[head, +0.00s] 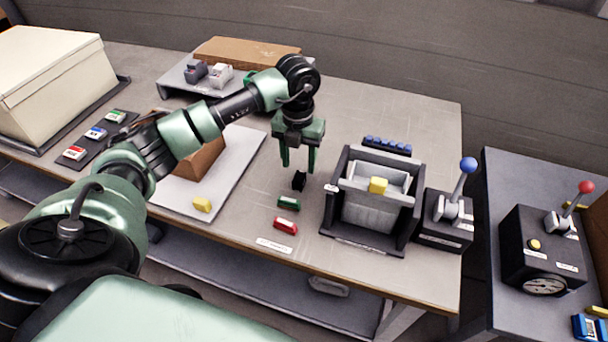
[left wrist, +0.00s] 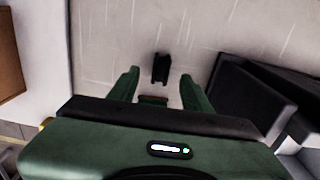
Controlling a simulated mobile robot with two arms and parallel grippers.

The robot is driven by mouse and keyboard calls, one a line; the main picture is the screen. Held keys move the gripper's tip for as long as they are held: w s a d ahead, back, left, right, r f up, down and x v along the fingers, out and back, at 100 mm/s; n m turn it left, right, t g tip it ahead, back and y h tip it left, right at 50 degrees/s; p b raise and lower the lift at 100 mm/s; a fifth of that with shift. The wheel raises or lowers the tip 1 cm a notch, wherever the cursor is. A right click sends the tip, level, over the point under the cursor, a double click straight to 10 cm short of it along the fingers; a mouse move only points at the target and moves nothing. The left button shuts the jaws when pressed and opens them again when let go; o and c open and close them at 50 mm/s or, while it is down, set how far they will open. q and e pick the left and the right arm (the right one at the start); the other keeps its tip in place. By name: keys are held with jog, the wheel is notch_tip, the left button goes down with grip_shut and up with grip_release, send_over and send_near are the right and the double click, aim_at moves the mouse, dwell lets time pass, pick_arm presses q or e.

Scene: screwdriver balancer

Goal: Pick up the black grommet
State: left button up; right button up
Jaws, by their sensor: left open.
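The black grommet (head: 299,181) is a small dark piece on the table, in a row with a green piece and a red piece. My left gripper (head: 299,168) is open and points down just above it and slightly behind in the head view. In the left wrist view the grommet (left wrist: 161,68) shows between and just beyond the two green fingertips of the gripper (left wrist: 158,76). I cannot tell the exact height gap. My right gripper is not in view.
A grey-black fixture (head: 372,210) with a yellow block stands right of the grommet. A green piece (head: 289,202) and a red piece (head: 285,225) lie nearer the front edge. A white board (head: 235,172) with a brown wedge is to the left. A blue-knobbed lever box (head: 443,220) stands at right.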

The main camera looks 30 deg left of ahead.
aim_at(299, 177)
pick_arm(q)
jog(key=shift+s+f+p, duration=0.3)
jog(key=shift+s+f, duration=0.05)
jog(key=shift+f, duration=0.5)
notch_tip(299, 177, down, 4)
jog(key=shift+w+d+r+p, duration=0.1)
jog(key=shift+w+d+p, duration=0.05)
jog(key=shift+p, duration=0.15)
jog(key=shift+f, duration=0.2)
grip_shut()
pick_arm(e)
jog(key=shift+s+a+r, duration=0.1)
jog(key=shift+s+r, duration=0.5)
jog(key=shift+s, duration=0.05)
